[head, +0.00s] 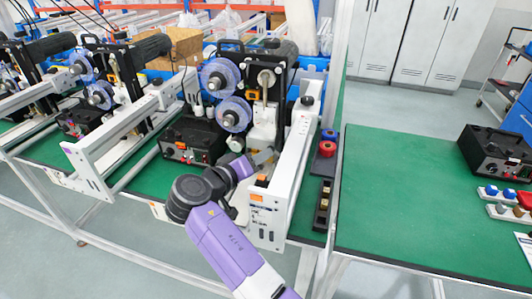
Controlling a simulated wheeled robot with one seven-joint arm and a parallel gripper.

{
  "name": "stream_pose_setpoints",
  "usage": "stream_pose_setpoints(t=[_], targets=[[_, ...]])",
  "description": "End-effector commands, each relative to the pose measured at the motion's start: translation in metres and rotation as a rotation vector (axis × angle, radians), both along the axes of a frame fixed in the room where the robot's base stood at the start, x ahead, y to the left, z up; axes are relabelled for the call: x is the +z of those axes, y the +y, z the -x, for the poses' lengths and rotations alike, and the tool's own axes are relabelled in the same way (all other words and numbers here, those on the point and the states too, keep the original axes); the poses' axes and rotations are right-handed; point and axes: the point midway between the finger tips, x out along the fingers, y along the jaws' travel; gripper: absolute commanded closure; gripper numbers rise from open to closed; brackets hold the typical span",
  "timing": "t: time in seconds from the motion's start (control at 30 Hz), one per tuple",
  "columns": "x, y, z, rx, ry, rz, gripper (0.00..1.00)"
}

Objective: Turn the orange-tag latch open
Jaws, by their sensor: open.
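A small orange tag (262,180) shows near the front end of a white side rail (292,160) on the coder machine. The latch itself is too small to make out clearly there. My purple and dark grey arm reaches up from the bottom of the view. My gripper (264,157) is at the arm's far end, just above and behind the tag, between the machine's side rails. The gripper is small in the view, and its fingers are partly lost against the machine. I cannot tell whether it touches anything. Nothing is visible held in it.
Clear film reels (221,77) and a black control box (193,138) stand left of my gripper. More coder machines line the green bench to the left. The right green table (400,200) is largely clear.

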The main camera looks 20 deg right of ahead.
Motion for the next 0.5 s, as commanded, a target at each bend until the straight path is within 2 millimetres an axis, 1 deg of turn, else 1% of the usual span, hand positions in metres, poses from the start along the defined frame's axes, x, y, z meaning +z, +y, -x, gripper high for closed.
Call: stream_pose_setpoints(t=[0.03, 0.2, 0.33, 0.5], targets=[[-0.001, -0.007, -0.005, -0.002, 0.001, 0.001, 0.57], [-0.008, -0.024, -0.019, -0.001, 0.002, 0.001, 0.57], [-0.011, -0.031, -0.025, 0.000, 0.002, 0.001, 0.57], [-0.013, -0.034, -0.027, 0.001, 0.001, 0.002, 0.57]])
